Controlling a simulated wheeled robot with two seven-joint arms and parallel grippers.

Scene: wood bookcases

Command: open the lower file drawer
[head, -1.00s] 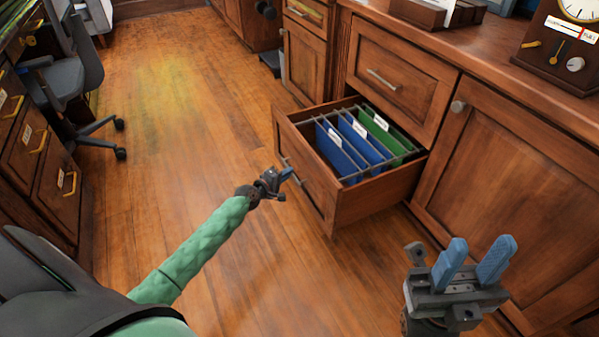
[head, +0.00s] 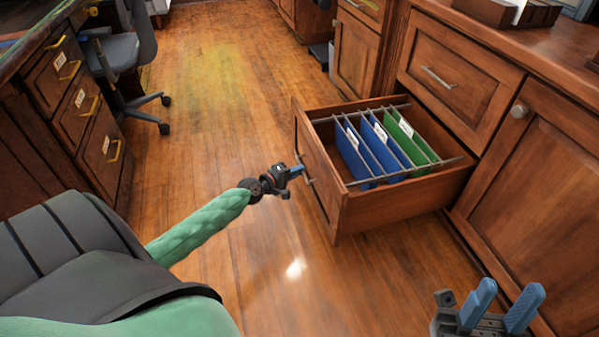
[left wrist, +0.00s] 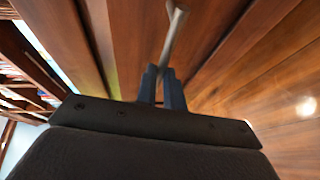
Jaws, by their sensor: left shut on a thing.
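The lower file drawer (head: 390,205) stands well out of the wood cabinet, with blue folders (head: 365,150) and green folders (head: 412,140) hanging inside. My left gripper (head: 298,172) is at the drawer's front, shut on its metal handle (head: 309,181). In the left wrist view the handle (left wrist: 174,35) runs up from between the blue fingers (left wrist: 163,88). My right gripper (head: 505,305) is at the lower right, its blue fingers apart and empty, away from the drawer.
A closed upper drawer (head: 450,75) is above the open one. A cabinet door (head: 530,170) with a round knob is to the right. A desk with drawers (head: 75,100) and a grey chair (head: 125,60) are at the left. The floor (head: 215,110) between is clear.

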